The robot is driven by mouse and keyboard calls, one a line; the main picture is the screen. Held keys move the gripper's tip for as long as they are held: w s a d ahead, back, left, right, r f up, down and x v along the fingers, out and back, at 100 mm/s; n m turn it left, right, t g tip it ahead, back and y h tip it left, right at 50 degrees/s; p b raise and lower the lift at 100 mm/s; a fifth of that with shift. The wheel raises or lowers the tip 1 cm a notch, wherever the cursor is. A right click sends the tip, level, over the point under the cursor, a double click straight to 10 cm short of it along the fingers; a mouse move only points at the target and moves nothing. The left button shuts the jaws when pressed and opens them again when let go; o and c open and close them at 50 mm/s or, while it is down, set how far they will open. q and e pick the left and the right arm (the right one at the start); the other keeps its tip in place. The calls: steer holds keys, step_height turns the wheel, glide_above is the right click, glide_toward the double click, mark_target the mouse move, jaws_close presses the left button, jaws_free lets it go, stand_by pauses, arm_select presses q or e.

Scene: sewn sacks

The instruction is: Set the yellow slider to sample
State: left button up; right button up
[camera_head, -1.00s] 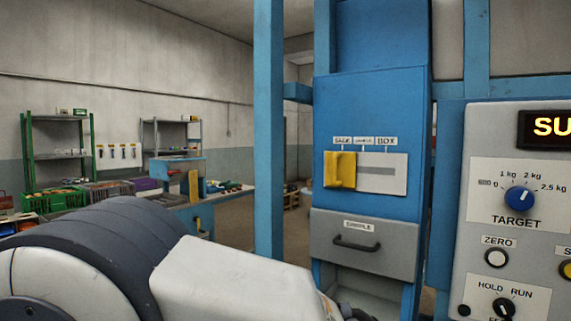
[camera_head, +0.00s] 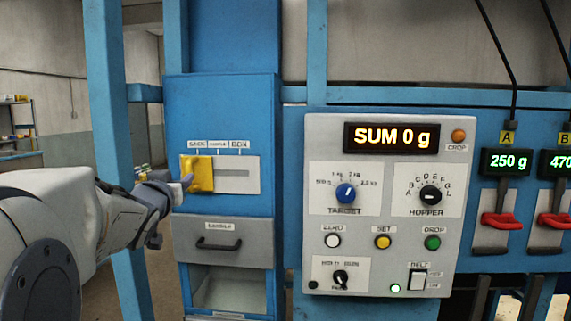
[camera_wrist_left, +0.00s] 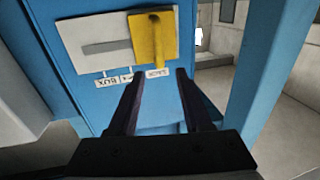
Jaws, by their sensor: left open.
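The yellow slider (camera_head: 202,174) sits at the left end of its slot on the white plate (camera_head: 250,174), under the SACK label (camera_head: 196,144). The middle label (camera_head: 217,144) is small and reads like SAMPLE; the BOX label (camera_head: 239,143) is to its right. The slider also shows in the left wrist view (camera_wrist_left: 152,40), where the picture is turned over. My left gripper (camera_head: 184,184) is open, just left of the slider in the head view. In the left wrist view its fingertips (camera_wrist_left: 160,73) point toward the slider with nothing between them. My right gripper is not in view.
Below the slider is a grey SAMPLE drawer (camera_head: 222,243) with a dark handle. A control panel (camera_head: 385,272) with dials and buttons stands to the right, its display reading SUM 0 g. A blue post (camera_head: 106,80) stands at the left, behind my left arm.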

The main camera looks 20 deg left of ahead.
mark_target(188, 171)
arm_select(q)
steer(key=p+x, duration=0.2)
steer(key=x, duration=0.6)
steer(key=shift+w+p, duration=0.25)
steer(key=shift+p, duration=0.05)
steer(key=shift+x, duration=0.8)
steer(key=shift+f, duration=0.1)
jaws_close()
